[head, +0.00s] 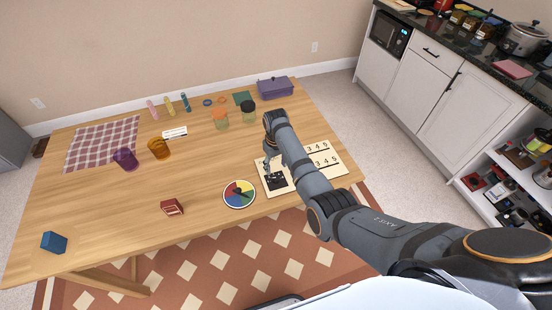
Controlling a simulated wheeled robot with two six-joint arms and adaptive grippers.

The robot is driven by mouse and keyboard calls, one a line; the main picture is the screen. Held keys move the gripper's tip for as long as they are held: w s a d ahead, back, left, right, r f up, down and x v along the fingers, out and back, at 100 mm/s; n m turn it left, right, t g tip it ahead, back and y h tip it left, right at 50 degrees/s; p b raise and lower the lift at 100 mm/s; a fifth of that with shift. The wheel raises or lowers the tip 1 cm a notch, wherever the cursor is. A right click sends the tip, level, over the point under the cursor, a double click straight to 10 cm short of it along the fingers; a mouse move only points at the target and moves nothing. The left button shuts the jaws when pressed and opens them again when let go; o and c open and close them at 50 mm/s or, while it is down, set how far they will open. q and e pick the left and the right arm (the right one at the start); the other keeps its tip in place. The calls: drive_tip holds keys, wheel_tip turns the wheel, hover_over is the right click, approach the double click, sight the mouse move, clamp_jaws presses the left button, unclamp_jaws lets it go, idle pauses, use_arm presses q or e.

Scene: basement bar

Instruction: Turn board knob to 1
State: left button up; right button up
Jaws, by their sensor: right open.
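The cream board (336,171) lies flat near the table's right front edge. It carries two rows of numbers, with 3, 4 and 5 readable in each. My right arm crosses the board and covers the lower numbers of both rows. My right gripper (274,183) is open and points down over the board's left part. No knob can be made out; the gripper and arm hide that part of the board. I cannot tell whether the fingers touch anything. My left gripper is not in view.
A colour wheel (239,194) lies just left of the board, and a red block (172,207) is further left. Jars (248,112), a purple box (275,87) and cups (159,149) stand further back. A blue block (54,242) sits front left. The left front table is mostly clear.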

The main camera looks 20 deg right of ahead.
wheel_tip(320, 180, up, 4)
drive_tip(key=shift+r, duration=0.2)
idle(0.4)
